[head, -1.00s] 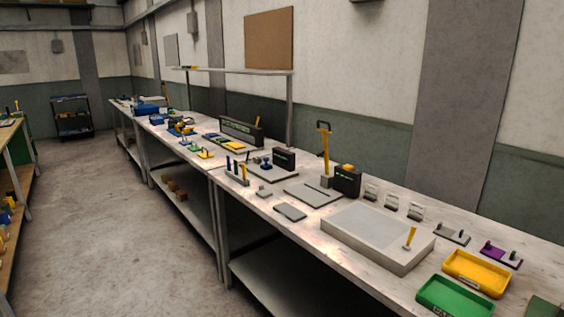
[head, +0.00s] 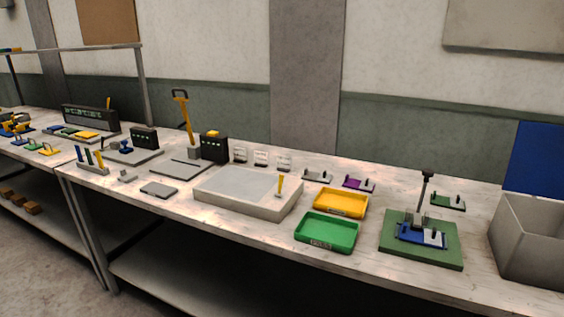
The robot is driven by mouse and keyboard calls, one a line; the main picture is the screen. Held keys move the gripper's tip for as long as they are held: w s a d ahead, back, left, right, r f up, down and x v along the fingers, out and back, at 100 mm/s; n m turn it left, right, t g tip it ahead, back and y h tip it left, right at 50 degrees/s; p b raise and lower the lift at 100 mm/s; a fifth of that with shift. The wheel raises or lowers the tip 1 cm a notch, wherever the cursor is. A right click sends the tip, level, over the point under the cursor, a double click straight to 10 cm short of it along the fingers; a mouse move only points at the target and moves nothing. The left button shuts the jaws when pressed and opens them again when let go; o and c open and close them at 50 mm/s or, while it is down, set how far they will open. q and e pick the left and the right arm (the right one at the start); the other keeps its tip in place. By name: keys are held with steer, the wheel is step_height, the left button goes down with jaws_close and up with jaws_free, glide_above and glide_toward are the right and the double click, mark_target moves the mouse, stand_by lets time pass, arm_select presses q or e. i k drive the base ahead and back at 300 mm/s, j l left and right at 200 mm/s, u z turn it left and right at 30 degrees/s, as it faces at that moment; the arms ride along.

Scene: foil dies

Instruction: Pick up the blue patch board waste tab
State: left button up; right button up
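A blue and light grey piece (head: 410,233) lies on a green base plate (head: 442,253) at the right of the bench. I cannot tell which part of it is the waste tab. A dark upright lever (head: 424,193) stands on the same plate, just behind the piece. Neither of my grippers shows in the head view.
A green tray (head: 328,232) and a yellow tray (head: 341,203) stand left of the green plate. A grey open bin (head: 530,240) stands at the far right. A large light slab (head: 246,191) lies left of the trays. Small holders (head: 358,183) line the back.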

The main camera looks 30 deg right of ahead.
mark_target(432, 237)
steer(key=z, duration=1.85)
steer(key=i, duration=0.55)
steer(key=i+l+u, duration=0.15)
steer(key=i, duration=0.35)
